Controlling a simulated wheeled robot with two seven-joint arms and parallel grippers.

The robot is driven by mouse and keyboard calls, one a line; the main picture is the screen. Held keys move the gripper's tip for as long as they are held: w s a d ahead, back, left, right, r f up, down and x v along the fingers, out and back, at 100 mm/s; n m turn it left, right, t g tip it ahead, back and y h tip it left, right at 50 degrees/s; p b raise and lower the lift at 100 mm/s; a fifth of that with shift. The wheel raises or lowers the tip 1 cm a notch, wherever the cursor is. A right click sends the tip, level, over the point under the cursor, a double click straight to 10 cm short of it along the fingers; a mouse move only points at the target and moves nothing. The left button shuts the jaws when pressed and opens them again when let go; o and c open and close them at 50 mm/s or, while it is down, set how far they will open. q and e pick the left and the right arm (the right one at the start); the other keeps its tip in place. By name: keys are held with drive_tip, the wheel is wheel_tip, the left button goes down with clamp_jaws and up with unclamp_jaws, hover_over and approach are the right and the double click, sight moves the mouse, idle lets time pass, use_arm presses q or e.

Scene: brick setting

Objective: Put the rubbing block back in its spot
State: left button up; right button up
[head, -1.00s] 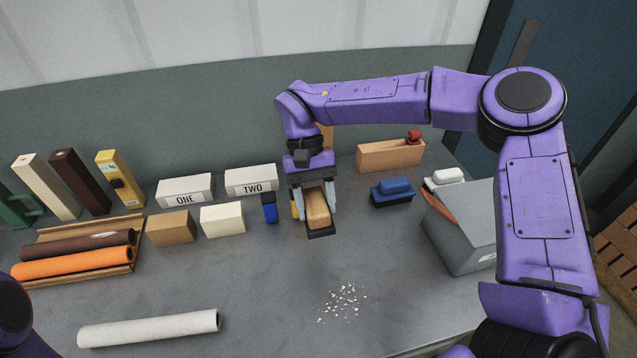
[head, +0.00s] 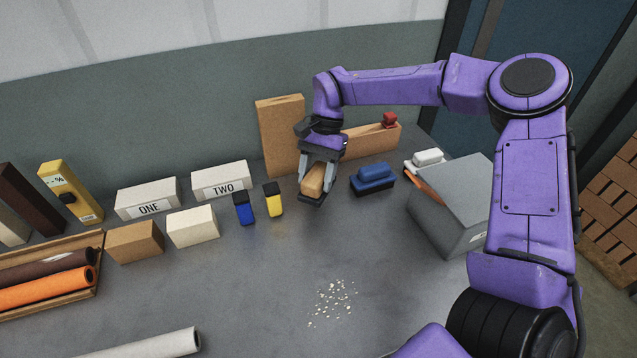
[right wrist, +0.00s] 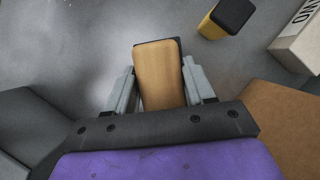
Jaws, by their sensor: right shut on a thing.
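The rubbing block, a tan wooden block with a dark base (head: 314,180), is in my right gripper (head: 319,180) toward the back of the grey table. The gripper is shut on its sides, one finger on each side. In the right wrist view the block (right wrist: 159,75) lies between the fingers (right wrist: 158,90). I cannot tell whether its base touches the table. A blue block with a dark base (head: 373,178) stands just right of it, and a yellow block with a black top (head: 273,200) to its left. My left gripper is out of view.
A tall tan board (head: 280,130) and a low tan box with a red knob (head: 372,138) stand behind. A grey box (head: 455,205) is at right. Boxes marked ONE (head: 148,198) and TWO (head: 220,180) are at left.

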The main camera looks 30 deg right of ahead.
drive_tip(key=shift+w+d+f, duration=0.3)
drive_tip(key=shift+d+f, duration=0.45)
drive_tip(key=shift+f, duration=0.15)
drive_tip(key=f, duration=0.1)
drive_tip(key=f+p, duration=0.1)
drive_tip(key=w+f, duration=0.1)
drive_tip(key=f, duration=0.1)
drive_tip(key=shift+d+p, duration=0.3)
drive_tip(key=shift+f, duration=0.25)
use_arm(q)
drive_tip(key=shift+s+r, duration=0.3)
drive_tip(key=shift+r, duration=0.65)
use_arm(e)
drive_tip(key=shift+s+r, duration=0.1)
drive_tip(key=shift+s, duration=0.05)
drive_tip(key=o, duration=1.2)
drive_tip(key=shift+f, duration=0.2)
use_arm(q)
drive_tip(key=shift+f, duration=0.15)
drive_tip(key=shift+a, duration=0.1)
use_arm(e)
drive_tip(key=shift+r, duration=0.1)
